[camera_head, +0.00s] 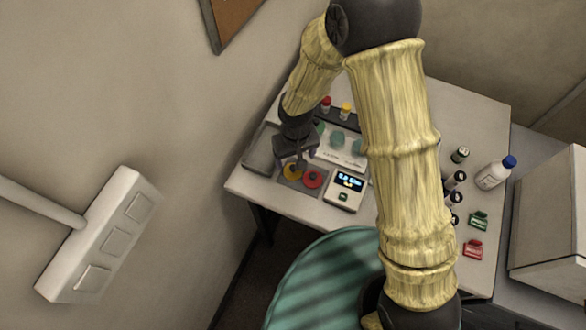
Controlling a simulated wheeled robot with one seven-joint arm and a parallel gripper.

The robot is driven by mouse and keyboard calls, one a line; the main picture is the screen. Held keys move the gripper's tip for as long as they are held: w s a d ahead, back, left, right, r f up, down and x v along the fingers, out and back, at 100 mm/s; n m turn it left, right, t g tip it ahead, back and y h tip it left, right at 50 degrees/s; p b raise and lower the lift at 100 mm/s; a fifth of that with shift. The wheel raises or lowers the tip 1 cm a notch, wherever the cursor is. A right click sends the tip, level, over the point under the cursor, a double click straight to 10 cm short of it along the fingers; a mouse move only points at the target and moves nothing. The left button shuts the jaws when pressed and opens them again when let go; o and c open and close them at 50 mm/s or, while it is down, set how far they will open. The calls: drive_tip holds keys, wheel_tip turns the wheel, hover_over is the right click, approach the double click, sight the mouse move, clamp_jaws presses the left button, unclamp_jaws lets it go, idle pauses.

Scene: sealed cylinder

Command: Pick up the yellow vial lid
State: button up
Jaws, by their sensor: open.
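A yellow round lid (293,174) lies on a grey pad (316,189) near the table's front left edge. A red round lid (313,180) lies just to its right. My gripper (293,165) is open and points down right over the yellow lid. Its fingers partly hide the lid, and I cannot tell whether they touch it. A vial with a yellow cap (346,107) and one with a red cap (326,101) stand at the back of the table.
A white device with a lit display (350,182) sits right of the pad. A grey tray (260,160) is to the left. Small bottles, a blue-capped bottle (492,175), and green (478,220) and red (473,249) items are on the right. My arm hides the table's middle.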

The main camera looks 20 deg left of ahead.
sight(293, 167)
drive_tip(key=shift+s+a+f+p, duration=0.1)
drive_tip(key=shift+s+f+p, duration=0.1)
drive_tip(key=shift+f+p, duration=0.35)
drive_tip(key=shift+s+a+f+p, duration=0.15)
drive_tip(key=shift+f+p, duration=0.5)
drive_tip(key=shift+f, duration=1.4)
drive_tip(key=c, duration=1)
